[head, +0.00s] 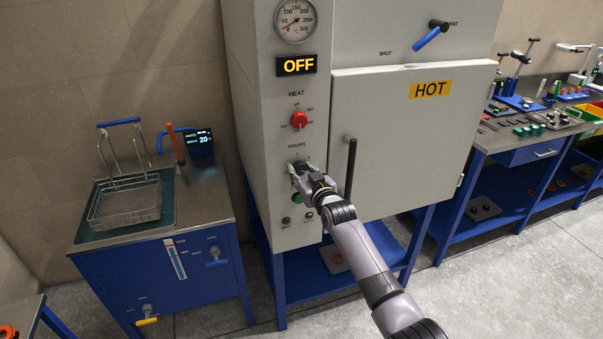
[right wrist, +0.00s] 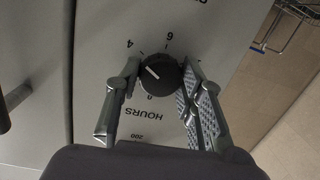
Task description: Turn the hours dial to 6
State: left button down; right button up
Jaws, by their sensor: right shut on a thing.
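The hours dial (right wrist: 160,75) is a round black knob with a white mark, on the cabinet's grey front panel. In the right wrist view, which shows the panel upside down, the mark lies toward the upper left, on the side of the printed 4. The printed 6 is just above the knob. My right gripper (right wrist: 160,82) has a finger on each side of the dial and is shut on it. In the head view my right gripper (head: 301,174) is at the panel below the HOURS label and mostly hides the dial. My left gripper is not in view.
The red heat knob (head: 299,120) is above the dial, under a display reading OFF (head: 296,65). A dark door handle (head: 351,167) stands out just right of my gripper. A wire basket (head: 125,205) stands on the left bench. A workbench (head: 545,140) is at right.

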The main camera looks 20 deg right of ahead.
jog(key=m, duration=0.2)
jog(key=m+b, duration=0.1)
jog(key=m, duration=0.1)
jog(key=m+b, duration=0.1)
jog(key=m, duration=0.1)
jog(key=shift+f+y, duration=0.3)
jog(key=shift+y, duration=0.1)
jog(key=m+b, duration=0.2)
jog(key=m, duration=0.3)
jog(key=shift+t, duration=0.3)
jog(key=o, duration=1.1)
jog(key=shift+r, duration=0.15)
jog(key=shift+o, duration=0.2)
